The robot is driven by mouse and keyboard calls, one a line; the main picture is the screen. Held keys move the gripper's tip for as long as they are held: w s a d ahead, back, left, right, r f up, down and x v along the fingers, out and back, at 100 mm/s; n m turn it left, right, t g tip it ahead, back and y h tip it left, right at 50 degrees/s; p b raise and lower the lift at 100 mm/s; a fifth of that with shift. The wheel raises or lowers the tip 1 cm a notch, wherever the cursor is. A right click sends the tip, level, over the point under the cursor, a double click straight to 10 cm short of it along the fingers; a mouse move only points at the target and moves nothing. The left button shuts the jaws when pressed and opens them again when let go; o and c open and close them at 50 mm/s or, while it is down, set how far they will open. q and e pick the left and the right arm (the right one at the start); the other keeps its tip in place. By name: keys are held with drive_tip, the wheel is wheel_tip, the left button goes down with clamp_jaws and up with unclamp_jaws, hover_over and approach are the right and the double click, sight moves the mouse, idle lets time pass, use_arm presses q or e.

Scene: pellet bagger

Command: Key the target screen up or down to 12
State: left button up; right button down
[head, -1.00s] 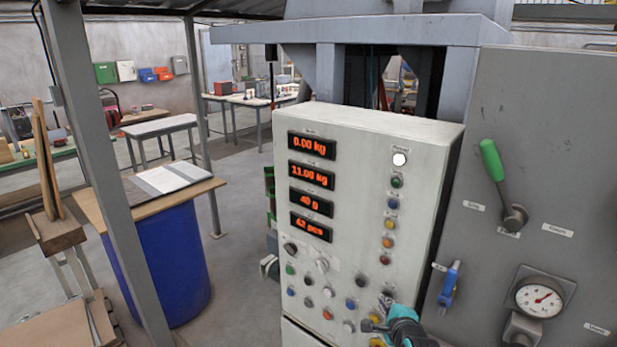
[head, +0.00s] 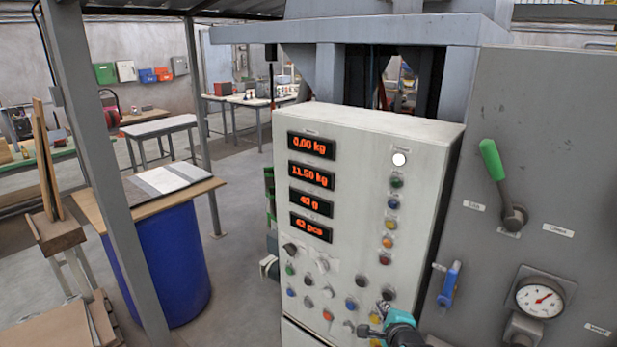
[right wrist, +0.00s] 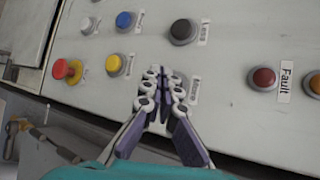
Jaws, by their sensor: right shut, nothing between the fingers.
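The control panel (head: 345,240) carries a column of screens with orange digits. The top screen (head: 312,145) reads 0.00 kg. The second screen (head: 311,175) reads 11.50 kg. Below it a screen (head: 311,204) reads 40 g, and the lowest (head: 311,227) reads 42 pcs. My right gripper (head: 376,324) is shut and empty at the panel's lower right. In the right wrist view its closed fingertips (right wrist: 166,80) are over the panel beside a small label; they hide whatever button is under them, and contact cannot be told. My left gripper is not in view.
In the right wrist view a black button (right wrist: 182,31), a yellow button (right wrist: 118,64), a blue button (right wrist: 125,20) and a dark red button (right wrist: 263,78) surround the fingers. Right of the panel are a green-handled lever (head: 493,160), a blue handle (head: 449,285) and a gauge (head: 540,298).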

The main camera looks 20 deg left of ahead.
drive_tip(key=s, duration=0.1)
drive_tip(key=s+a, duration=0.1)
drive_tip(key=s, duration=0.1)
drive_tip(key=s+a, duration=0.1)
drive_tip(key=s, duration=0.1)
drive_tip(key=shift+s+a, duration=0.1)
drive_tip(key=shift+s, duration=0.1)
idle(1.6)
